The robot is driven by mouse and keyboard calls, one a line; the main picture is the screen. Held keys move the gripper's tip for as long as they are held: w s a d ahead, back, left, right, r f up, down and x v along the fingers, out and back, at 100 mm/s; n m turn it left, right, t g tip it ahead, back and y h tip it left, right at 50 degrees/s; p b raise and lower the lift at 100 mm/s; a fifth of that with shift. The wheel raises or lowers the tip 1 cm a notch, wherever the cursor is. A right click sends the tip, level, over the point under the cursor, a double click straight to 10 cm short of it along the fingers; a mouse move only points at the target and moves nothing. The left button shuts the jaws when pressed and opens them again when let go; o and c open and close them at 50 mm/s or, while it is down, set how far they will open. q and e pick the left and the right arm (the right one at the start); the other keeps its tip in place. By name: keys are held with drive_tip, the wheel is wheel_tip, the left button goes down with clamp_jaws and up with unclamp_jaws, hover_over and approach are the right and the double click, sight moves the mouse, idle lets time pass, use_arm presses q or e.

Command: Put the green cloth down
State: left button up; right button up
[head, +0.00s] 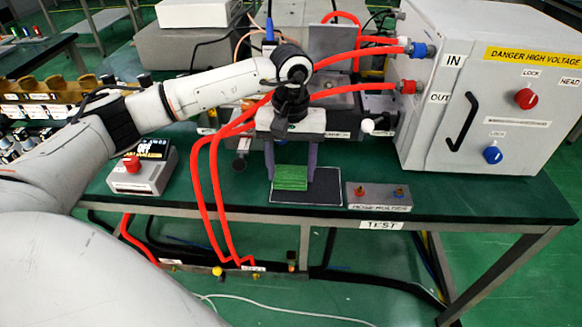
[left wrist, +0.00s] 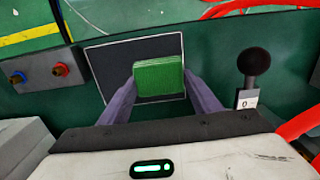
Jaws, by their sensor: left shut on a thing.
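The green cloth (head: 290,177) is a small folded block between the fingers of my left gripper (head: 291,172). In the left wrist view the cloth (left wrist: 159,79) sits between the two purple fingertips (left wrist: 160,88), over a dark mat with a pale border (left wrist: 104,62). The mat (head: 325,188) lies on the green table near its front edge. The cloth is at or just above the mat; I cannot tell whether it touches. My right gripper shows in neither view.
A hose holder block (head: 379,197) stands right of the mat. Red hoses (head: 208,180) loop left of the gripper. The white high-voltage cabinet (head: 480,90) stands at right. A black-knobbed lever (left wrist: 253,62) rises beside the mat.

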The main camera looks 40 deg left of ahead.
sight(291, 170)
use_arm(q)
drive_tip(key=shift+f, duration=0.2)
drive_tip(key=o, duration=1.1)
drive_tip(key=shift+r, duration=0.1)
wheel_tip(291, 170, up, 12)
drive_tip(key=shift+r, duration=0.15)
